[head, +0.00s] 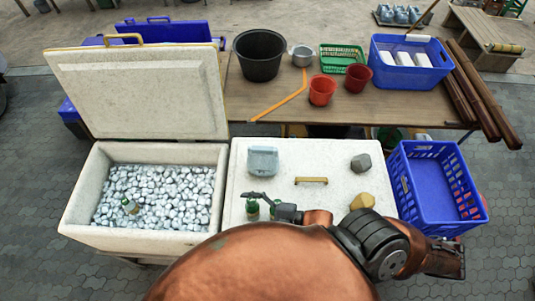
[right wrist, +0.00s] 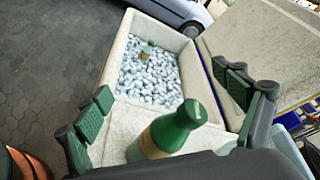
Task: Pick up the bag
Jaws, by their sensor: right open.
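No thing is plainly a bag. A pale blue-grey item (head: 262,160), box-like with a folded top, sits on the closed white cooler lid (head: 330,185), and I cannot tell whether it is the bag. My right gripper (head: 262,198) is over the lid's front part, nearer to me than this item. In the right wrist view its fingers (right wrist: 168,100) are wide apart, with a green-capped bottle (right wrist: 172,133) between them in the picture; I cannot tell whether they touch it. Green bottles (head: 252,209) show beside the gripper in the head view. My left gripper is out of view.
An open cooler (head: 150,238) full of ice, with a bottle in it, stands at left. A grey stone (head: 361,162) and a yellowish stone (head: 362,201) lie on the lid. A blue crate (head: 425,210) stands right. Behind is a wooden table (head: 300,105) with pots and baskets.

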